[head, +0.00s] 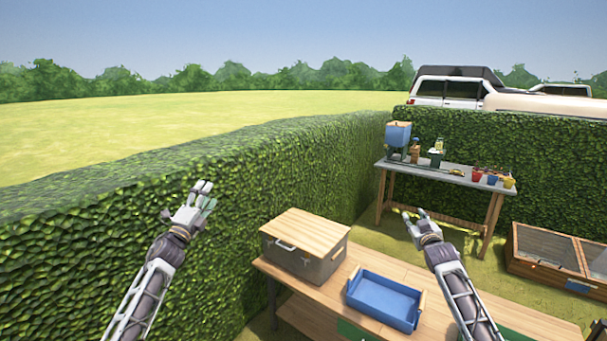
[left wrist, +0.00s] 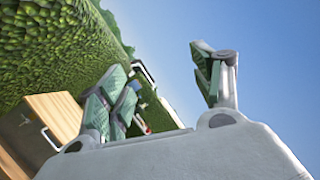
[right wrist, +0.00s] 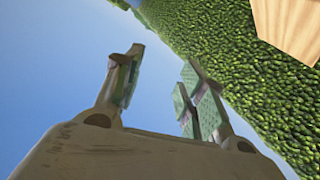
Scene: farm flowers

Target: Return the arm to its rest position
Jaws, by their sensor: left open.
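My left gripper (head: 203,191) is raised in the air in front of the hedge, left of the wooden-topped box. Its fingers stand apart with nothing between them, as the left wrist view shows (left wrist: 160,85). My right gripper (head: 415,217) is raised over the right part of the near bench. Its fingers are spread and empty, also in the right wrist view (right wrist: 160,80). Neither gripper touches anything that I can see.
The near wooden bench (head: 400,265) carries a grey box with a wooden lid (head: 310,262) and a blue tray (head: 384,300). A hedge (head: 90,250) runs along the left. A far table (head: 455,178) holds pots and a blue container (head: 398,135). A cold frame (head: 550,250) stands right.

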